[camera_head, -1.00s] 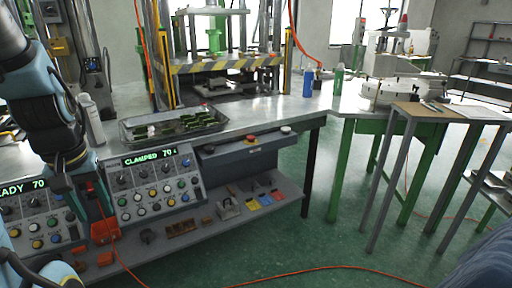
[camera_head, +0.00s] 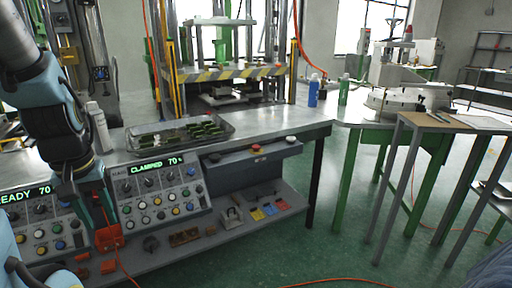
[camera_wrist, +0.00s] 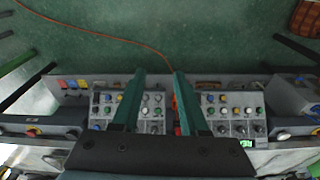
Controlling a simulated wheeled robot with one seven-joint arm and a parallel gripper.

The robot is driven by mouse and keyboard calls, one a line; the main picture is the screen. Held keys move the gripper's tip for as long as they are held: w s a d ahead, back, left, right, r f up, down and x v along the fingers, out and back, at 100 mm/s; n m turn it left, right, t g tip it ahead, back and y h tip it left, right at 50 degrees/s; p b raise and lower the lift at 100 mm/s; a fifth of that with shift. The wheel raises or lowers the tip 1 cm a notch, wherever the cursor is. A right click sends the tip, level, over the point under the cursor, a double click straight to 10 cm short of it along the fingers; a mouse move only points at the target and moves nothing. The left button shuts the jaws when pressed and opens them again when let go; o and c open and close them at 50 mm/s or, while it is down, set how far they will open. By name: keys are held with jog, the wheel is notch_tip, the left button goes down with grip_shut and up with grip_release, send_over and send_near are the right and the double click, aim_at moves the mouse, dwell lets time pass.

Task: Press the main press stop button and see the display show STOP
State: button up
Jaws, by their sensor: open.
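The right control panel (camera_head: 158,200) has a lit display (camera_head: 153,167) reading CLAMPED 70, above rows of coloured buttons and knobs. The left control panel (camera_head: 38,222) has a display (camera_head: 27,193) reading READY 70. No button label is legible, so I cannot tell which one is the main press stop. A red button (camera_head: 256,148) sits on the grey bar right of the panels. My gripper (camera_wrist: 159,73) is open and empty. In the wrist view its fingers span the gap between the right panel (camera_wrist: 108,112) and the left panel (camera_wrist: 232,114); no contact is evident.
A metal tray (camera_head: 180,140) with green pieces stands on the bench above the panels. A white bottle (camera_head: 97,127) stands left of it. An orange cable (camera_wrist: 110,38) crosses the floor. A lower shelf (camera_head: 205,245) holds small parts.

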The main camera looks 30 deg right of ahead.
grip_shut()
dwell(1.4)
